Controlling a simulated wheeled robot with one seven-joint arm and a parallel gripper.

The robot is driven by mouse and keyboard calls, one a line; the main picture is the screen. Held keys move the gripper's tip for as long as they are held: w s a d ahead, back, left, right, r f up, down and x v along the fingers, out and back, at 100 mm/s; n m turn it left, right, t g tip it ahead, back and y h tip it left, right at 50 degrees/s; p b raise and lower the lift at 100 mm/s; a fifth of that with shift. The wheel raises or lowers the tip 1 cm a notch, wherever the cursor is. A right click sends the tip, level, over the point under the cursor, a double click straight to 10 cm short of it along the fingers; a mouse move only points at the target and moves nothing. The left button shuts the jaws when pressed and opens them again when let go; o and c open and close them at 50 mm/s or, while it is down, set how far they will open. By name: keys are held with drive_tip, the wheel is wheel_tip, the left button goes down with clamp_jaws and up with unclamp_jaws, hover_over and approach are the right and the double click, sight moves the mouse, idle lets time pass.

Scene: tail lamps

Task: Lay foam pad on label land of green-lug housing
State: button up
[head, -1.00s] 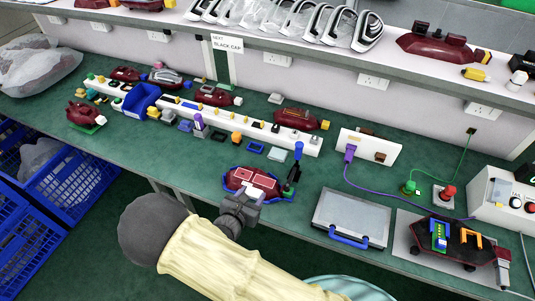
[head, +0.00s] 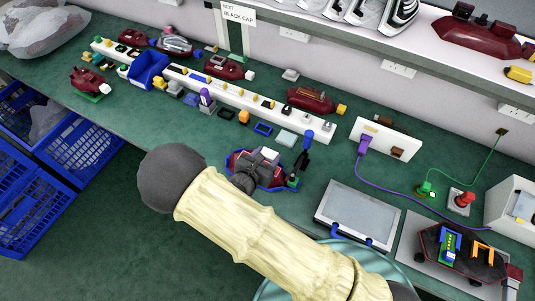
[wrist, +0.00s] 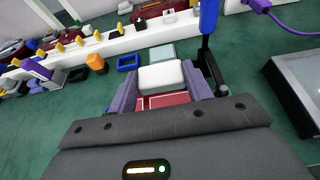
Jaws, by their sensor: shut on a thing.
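A dark red housing (head: 240,159) sits in a blue cradle (head: 278,187) near the front of the bench. Its top has white-outlined rectangles (wrist: 168,98), seen between my fingers in the wrist view. My gripper (head: 257,166) is over this housing, shut on a white, rounded foam pad (wrist: 160,76); the pad also shows in the head view (head: 268,154). The pad covers part of the housing top, and I cannot tell whether it touches. A small green part (head: 293,182) shows at the cradle's right end; whether it is the housing's lug is unclear.
A black post with a blue top (head: 308,135) stands close to the right of the cradle. A grey-lidded case (head: 357,213) lies farther right. A white strip with small parts (head: 225,93) runs behind. Another red housing with green beneath (head: 90,83) is at far left.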

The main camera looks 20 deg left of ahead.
drive_tip(key=shift+s+f+b, duration=0.1)
drive_tip(key=shift+f+b, duration=0.6)
drive_tip(key=shift+f, duration=0.15)
drive_tip(key=shift+w+f+b, duration=0.2)
drive_tip(key=shift+f+b, duration=0.75)
drive_tip(key=shift+f, duration=0.3)
drive_tip(key=shift+s+a+f+b, duration=0.1)
drive_tip(key=shift+s+f+b, duration=0.15)
drive_tip(key=shift+f+b, duration=0.35)
drive_tip(key=shift+w+f, duration=0.1)
drive_tip(key=shift+f, duration=0.05)
drive_tip(key=shift+f, duration=0.15)
drive_tip(key=shift+f+b, duration=0.55)
drive_tip(key=shift+f, duration=0.05)
